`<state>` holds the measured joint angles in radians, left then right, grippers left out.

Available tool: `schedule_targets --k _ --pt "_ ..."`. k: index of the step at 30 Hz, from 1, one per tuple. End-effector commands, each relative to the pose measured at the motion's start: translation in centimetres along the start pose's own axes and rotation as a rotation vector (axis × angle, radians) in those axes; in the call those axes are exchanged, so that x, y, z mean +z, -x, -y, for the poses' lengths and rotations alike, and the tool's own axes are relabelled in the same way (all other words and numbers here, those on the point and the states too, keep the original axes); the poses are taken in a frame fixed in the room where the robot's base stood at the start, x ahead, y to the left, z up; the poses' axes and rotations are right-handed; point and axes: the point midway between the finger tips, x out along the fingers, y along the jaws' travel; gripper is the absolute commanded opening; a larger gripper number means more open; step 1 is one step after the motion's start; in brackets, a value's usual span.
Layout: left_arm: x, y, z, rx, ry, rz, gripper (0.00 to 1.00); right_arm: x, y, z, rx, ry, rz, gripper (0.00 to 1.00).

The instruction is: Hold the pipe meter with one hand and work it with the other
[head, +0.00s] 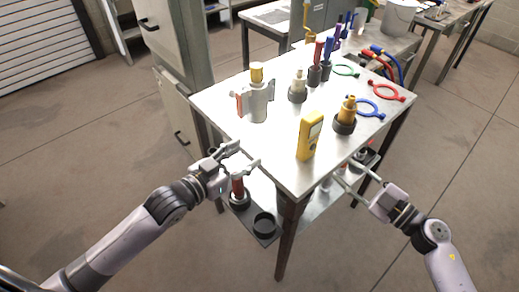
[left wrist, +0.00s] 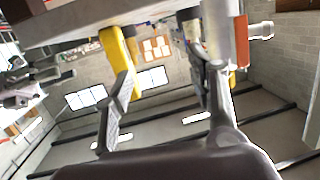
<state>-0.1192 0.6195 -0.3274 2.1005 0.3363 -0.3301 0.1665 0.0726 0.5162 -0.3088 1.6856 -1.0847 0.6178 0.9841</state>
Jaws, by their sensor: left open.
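The yellow pipe meter (head: 310,135), with a small dark screen on its face, stands upright near the front edge of the metal table (head: 279,163). My left gripper (head: 247,154) is open and empty at the table's front left edge, left of the meter and apart from it. In the left wrist view the open fingers (left wrist: 172,70) show with a yellow body (left wrist: 117,48), likely the meter, beyond one finger. My right gripper (head: 345,171) is open and empty near the table's front right edge, to the right of the meter and a little lower.
A silver canister with a yellow cap (head: 257,100) stands at the table's left. A brass fitting on a dark base (head: 345,115) stands close behind the meter. Green, red (head: 383,92) and blue rings lie at the right. A lower shelf holds dark holders (head: 264,225).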

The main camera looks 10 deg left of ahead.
Motion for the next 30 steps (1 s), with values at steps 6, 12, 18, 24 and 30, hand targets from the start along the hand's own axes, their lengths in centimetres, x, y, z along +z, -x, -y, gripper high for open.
schedule_targets --k 6,12,18,24,30 --pt "-6.1 1.5 -5.0 0.110 0.017 -0.138 0.52 0.0 0.0 0.0 0.000 0.000 0.000 0.33" --pt "-7.7 1.7 -6.3 0.139 0.026 -0.176 0.52 0.0 0.0 0.0 0.000 0.000 0.000 0.33" --pt "-8.4 -1.0 -6.7 0.139 0.026 -0.179 0.52 0.0 0.0 0.0 0.000 0.000 0.000 0.33" --pt "-9.0 -4.9 -7.2 0.137 0.026 -0.178 0.52 0.0 0.0 0.0 0.000 0.000 0.000 0.33" --pt "-9.7 -8.8 -7.8 0.138 0.025 -0.178 0.52 0.0 0.0 0.0 0.000 0.000 0.000 0.33"
